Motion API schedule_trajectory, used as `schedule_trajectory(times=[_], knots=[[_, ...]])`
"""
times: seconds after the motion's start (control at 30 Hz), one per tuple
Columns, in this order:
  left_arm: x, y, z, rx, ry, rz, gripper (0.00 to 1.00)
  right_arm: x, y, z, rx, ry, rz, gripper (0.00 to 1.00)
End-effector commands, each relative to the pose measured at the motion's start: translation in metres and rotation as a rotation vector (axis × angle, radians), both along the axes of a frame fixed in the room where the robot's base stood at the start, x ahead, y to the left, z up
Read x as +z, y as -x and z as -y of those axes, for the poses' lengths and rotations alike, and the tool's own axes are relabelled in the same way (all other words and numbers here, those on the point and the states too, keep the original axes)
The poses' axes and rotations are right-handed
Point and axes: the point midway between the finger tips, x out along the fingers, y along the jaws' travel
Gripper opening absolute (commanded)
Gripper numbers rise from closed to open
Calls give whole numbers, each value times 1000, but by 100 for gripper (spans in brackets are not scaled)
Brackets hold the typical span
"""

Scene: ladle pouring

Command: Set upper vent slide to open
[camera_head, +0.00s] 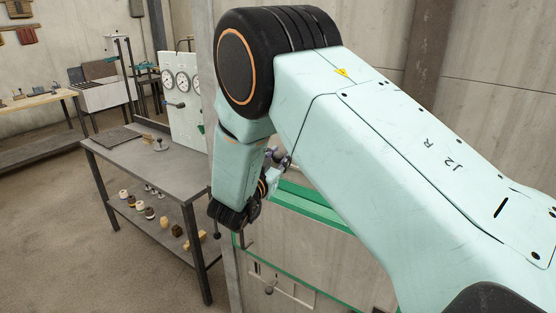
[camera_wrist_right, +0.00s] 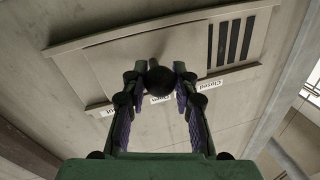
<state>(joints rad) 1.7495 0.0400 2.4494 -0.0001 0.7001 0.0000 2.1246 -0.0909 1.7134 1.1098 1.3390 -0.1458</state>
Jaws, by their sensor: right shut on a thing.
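The upper vent slide (camera_wrist_right: 110,62) shows in the right wrist view as a flat grey plate in a frame, with dark slots (camera_wrist_right: 230,42) uncovered at its right end. A dark round knob (camera_wrist_right: 160,80) stands out in front of the plate. My right gripper (camera_wrist_right: 160,72) is shut on this knob, one finger on each side. Labels below the frame read "Closed" (camera_wrist_right: 209,85) and, near the knob, "Open" (camera_wrist_right: 160,99). In the head view my right gripper (camera_head: 279,158) is small and partly hidden by my arm. My left gripper is not in view.
A green-edged cabinet (camera_head: 310,204) stands below my right arm, with a second slide plate and knob (camera_head: 268,290) low on its front. A grey metal table (camera_head: 150,150) with small parts on its lower shelf stands left. A gauge panel (camera_head: 180,95) stands behind it.

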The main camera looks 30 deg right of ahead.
Motion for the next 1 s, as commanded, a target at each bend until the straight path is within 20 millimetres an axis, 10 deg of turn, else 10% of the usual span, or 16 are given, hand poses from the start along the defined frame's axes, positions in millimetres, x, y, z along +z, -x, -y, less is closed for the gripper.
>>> schedule_trajectory(times=[0.4, 0.43, 0.5, 0.7, 1.0], knots=[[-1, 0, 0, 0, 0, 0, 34, -8, -2, 2, -4, -5, -19, 0], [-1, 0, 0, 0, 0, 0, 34, -8, -2, 2, -4, -5, -19, 29], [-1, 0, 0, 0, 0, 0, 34, -8, -2, 2, -4, -5, -19, 35], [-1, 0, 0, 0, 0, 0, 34, -5, -3, 2, -2, -4, -12, 52], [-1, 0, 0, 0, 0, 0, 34, -3, -2, 1, 0, -2, -6, 52]])
